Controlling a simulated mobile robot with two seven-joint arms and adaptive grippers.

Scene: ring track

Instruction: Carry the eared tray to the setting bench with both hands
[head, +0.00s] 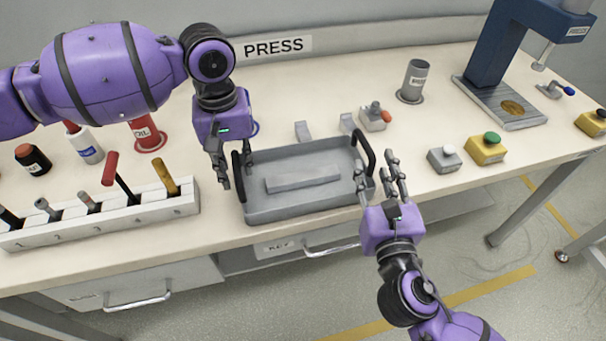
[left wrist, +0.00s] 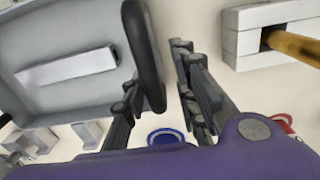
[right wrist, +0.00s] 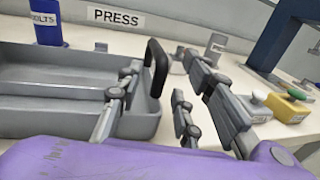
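The grey eared tray (head: 290,207) sits on the bench near its front edge, with a black upright handle at each end and a flat grey bar (head: 303,177) inside. My left gripper (head: 234,172) is open at the left handle; in the left wrist view the handle (left wrist: 146,55) lies between its spread fingers, with a gap on the outer side. My right gripper (head: 378,163) is open at the right handle (head: 364,152). In the right wrist view that handle (right wrist: 157,66) shows beyond and between the fingers; contact cannot be told. The setting bench cannot be identified.
A white tool rack (head: 100,217) stands left of the tray. Small grey blocks and a red-knobbed fixture (head: 374,117) lie behind it. Grey (head: 444,160) and yellow (head: 486,150) button boxes and a blue press (head: 492,60) stand right. Floor is open at the lower right.

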